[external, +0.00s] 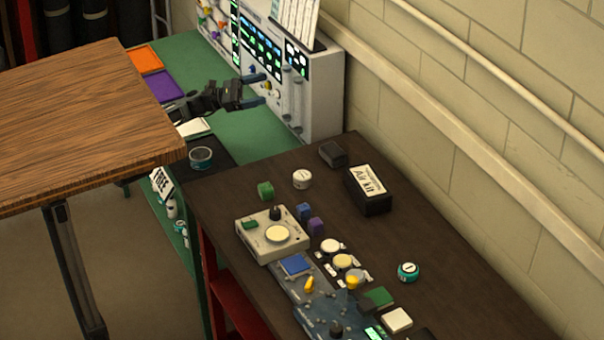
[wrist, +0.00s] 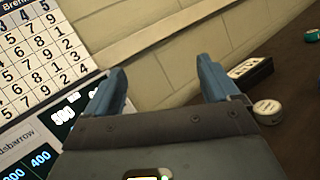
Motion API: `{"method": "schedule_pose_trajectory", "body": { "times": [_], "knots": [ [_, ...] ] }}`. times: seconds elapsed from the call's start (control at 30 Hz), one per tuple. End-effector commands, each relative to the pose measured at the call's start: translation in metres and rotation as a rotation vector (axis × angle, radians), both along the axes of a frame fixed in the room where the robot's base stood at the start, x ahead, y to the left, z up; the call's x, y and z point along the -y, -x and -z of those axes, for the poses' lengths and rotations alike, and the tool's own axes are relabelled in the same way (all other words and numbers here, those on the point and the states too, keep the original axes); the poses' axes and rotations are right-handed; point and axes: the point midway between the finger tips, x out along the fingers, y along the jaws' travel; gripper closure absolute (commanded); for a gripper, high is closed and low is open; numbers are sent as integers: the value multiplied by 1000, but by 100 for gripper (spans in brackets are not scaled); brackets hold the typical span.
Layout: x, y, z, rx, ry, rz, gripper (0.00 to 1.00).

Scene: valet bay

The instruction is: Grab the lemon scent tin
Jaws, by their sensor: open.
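Several small round tins are in view, and their labels are too small to read, so I cannot tell which is the lemon scent tin. A white tin (external: 302,179) stands on the dark table and also shows in the wrist view (wrist: 268,111). A teal tin with a white lid (external: 408,271) stands further right on that table and shows at the wrist view's right edge (wrist: 312,36). My gripper (external: 260,91) is open and empty above the green bench, in front of the panel, apart from every tin.
A grey control panel (external: 320,95) rises close to my fingers. A wooden tabletop (external: 80,130) is at left. The dark table's right side is mostly clear.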

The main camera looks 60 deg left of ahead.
Motion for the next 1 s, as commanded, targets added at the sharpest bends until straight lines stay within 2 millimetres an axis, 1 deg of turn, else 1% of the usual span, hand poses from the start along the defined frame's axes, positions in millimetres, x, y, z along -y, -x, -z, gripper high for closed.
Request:
{"method": "schedule_pose_trajectory", "body": {
  "times": [0.03,0.1,0.13,0.2,0.23,0.3,0.37,0.47,0.57,0.6,0.67,0.7,0.8,0.9,1.0],
  "knots": [
    [21,-9,-27,61,-22,56,12],
    [46,-17,-50,122,-74,125,12],
    [55,-20,-57,141,-96,150,12],
    [74,-26,-66,166,-145,199,12],
    [81,-29,-67,170,-165,215,12],
    [95,-36,-64,158,-208,245,12],
    [104,-42,-55,127,-238,262,12],
    [117,-49,-28,30,-273,282,12],
    [128,-52,14,-120,-289,297,12],
    [132,-51,34,-191,-289,305,12],
    [138,-45,65,-304,-285,313,12],
    [140,-40,85,-378,-280,320,12],
    [147,-23,130,-543,-266,334,12],
    [150,-8,159,-658,-254,341,12],
    [152,0,175,-716,-249,344,12]
  ]
}}
